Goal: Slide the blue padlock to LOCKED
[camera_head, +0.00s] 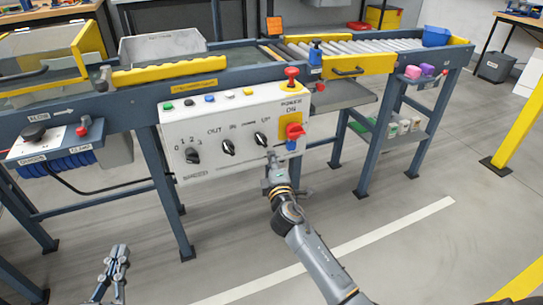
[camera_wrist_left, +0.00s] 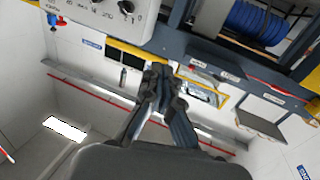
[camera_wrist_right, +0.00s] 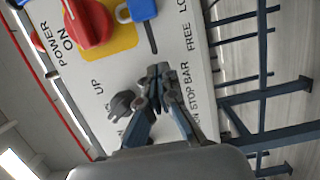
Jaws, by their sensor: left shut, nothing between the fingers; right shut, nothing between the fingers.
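The blue padlock (camera_head: 292,145) sits low on the white control panel's right side, just below the red power switch (camera_head: 295,131). In the right wrist view, the padlock (camera_wrist_right: 141,10) is cut by the top edge, at the upper end of a dark slot (camera_wrist_right: 151,38). "FREE" is printed beside the slot; only "LO" of the other label shows. My right gripper (camera_head: 273,160) is shut and empty in front of the panel's lower edge, left of and below the padlock. Contact with the panel cannot be told. My left gripper (camera_head: 119,252) is shut and empty, low at the left, away from the panel.
The control panel (camera_head: 222,166) carries several black knobs and a red mushroom button (camera_head: 291,74) on top. It hangs on the front of a blue conveyor frame. A blue object (camera_head: 315,54) stands on the conveyor's edge. The floor in front is clear.

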